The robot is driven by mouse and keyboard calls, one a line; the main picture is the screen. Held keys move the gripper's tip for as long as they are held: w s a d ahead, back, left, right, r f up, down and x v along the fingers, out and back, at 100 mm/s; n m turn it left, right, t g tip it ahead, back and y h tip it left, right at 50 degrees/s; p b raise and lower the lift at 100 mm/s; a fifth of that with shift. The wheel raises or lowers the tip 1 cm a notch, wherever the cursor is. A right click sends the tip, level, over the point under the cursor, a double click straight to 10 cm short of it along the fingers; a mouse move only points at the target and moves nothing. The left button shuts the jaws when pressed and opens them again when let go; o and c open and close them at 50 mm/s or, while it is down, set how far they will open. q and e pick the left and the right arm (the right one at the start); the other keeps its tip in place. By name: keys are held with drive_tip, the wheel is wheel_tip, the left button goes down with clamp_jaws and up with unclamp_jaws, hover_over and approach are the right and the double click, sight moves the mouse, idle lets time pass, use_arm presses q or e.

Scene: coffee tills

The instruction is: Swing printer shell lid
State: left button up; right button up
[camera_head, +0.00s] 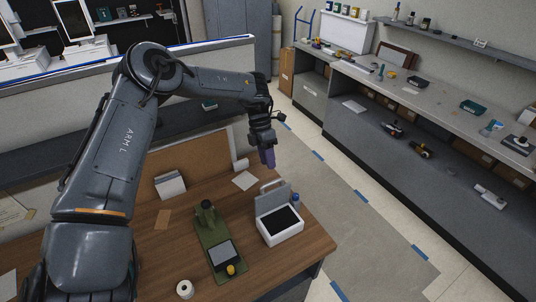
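The printer shell is a white box (280,238) with a dark top, standing on the wooden table near its right edge. Its grey lid (272,199) stands raised at the back of the box. My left arm reaches in from the left, and its gripper (268,158) hangs above and behind the lid, apart from it. The purple-grey fingers point down, and they are too small to tell whether they are open or shut. I see nothing held in them. My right gripper is not in view.
A green stand (208,240) with a grey screen and yellow knob stands left of the printer. A white roll (184,289) lies in front. A blue-capped item (296,199) stands right of the lid. A low partition backs the table; a long grey counter (430,100) is beyond the aisle.

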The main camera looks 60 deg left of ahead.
use_arm(q)
drive_tip(key=b+x, duration=0.5)
drive_tip(key=x, duration=0.3)
drive_tip(key=shift+f, duration=0.2)
drive_tip(key=shift+r, duration=0.2)
drive_tip(key=shift+c, duration=0.9)
clamp_jaws()
